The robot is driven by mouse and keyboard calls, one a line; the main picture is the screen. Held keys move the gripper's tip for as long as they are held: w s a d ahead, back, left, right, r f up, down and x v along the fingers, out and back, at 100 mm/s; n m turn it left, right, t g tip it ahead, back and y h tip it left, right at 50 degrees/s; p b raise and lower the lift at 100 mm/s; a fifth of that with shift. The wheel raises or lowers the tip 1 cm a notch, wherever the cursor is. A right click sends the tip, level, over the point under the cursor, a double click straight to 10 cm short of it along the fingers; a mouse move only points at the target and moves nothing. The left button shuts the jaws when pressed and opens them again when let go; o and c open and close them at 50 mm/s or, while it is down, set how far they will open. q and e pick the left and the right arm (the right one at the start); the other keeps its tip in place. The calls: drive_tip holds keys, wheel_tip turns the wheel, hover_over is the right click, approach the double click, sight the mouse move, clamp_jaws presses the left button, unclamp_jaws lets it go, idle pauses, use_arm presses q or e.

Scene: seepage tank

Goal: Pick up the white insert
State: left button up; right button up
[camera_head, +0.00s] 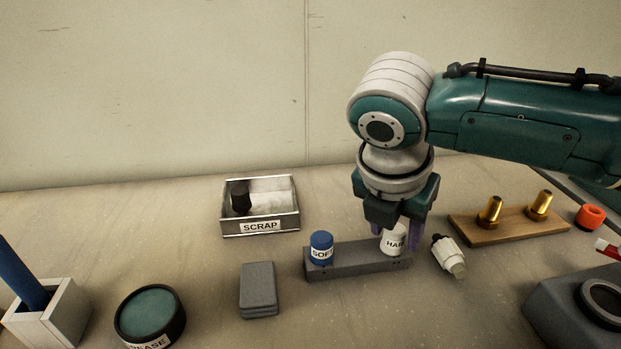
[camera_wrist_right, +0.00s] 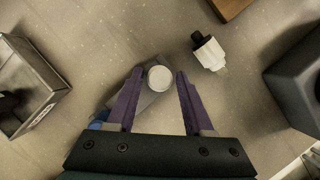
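The white insert (camera_head: 393,241), labelled HARD, stands upright at the right end of a grey block (camera_head: 345,262). A blue insert labelled SOFT (camera_head: 321,247) stands at the block's left end. My right gripper (camera_head: 398,230) points down over the white insert, with purple fingers on either side of it. In the right wrist view, the round white top of the insert (camera_wrist_right: 159,78) lies between the two open fingertips (camera_wrist_right: 160,73), with a small gap to each. The gripper partly hides the insert in the head view. My left gripper is not in view.
A black-and-white fitting (camera_head: 449,256) lies close to the right of the block. A SCRAP tray (camera_head: 261,227) stands behind left, grey plates (camera_head: 258,290) in front left. A wooden board (camera_head: 510,226) with two brass pieces is at right. A wall stands behind.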

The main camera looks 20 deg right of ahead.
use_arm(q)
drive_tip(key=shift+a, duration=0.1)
use_arm(e)
clamp_jaws()
drive_tip(key=shift+r, duration=0.1)
